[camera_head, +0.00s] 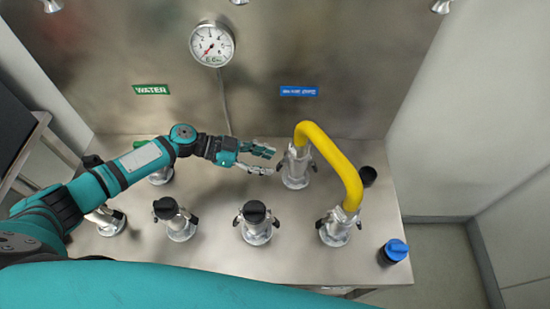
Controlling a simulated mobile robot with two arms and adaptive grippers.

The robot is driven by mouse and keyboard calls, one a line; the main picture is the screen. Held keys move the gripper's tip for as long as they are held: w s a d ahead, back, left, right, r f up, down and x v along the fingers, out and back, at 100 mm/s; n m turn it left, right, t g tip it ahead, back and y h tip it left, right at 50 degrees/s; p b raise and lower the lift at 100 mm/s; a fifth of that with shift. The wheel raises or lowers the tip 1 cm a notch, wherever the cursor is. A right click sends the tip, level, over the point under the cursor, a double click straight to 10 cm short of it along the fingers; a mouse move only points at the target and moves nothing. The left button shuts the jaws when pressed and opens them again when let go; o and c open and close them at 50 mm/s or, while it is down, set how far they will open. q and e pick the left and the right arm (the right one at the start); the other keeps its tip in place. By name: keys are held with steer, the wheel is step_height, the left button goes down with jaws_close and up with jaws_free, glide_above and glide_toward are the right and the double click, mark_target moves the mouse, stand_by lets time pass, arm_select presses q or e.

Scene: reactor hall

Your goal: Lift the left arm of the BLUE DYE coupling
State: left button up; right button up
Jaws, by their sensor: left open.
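The coupling (296,172) under the blue label (299,91) stands upright on the metal bench, with one end of a yellow hose (332,157) on top of it. The label's text is too small to read. One dark lever arm shows on the coupling's right side; its left arm is hard to make out beside my fingers. My left gripper (273,162) is open and empty, its fingertips close to the coupling's left side. I cannot tell whether they touch it. My right gripper is not in view.
The hose's other end sits on a front-right coupling (334,232). Black-capped couplings (257,224) (175,219) stand in the front row. A gauge (212,44) and green WATER label (151,90) are on the back panel.

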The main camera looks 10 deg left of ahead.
mark_target(279, 165)
arm_select(q)
steer(key=shift+p+x, duration=0.35)
steer(key=shift+x, duration=1.25)
jaws_close()
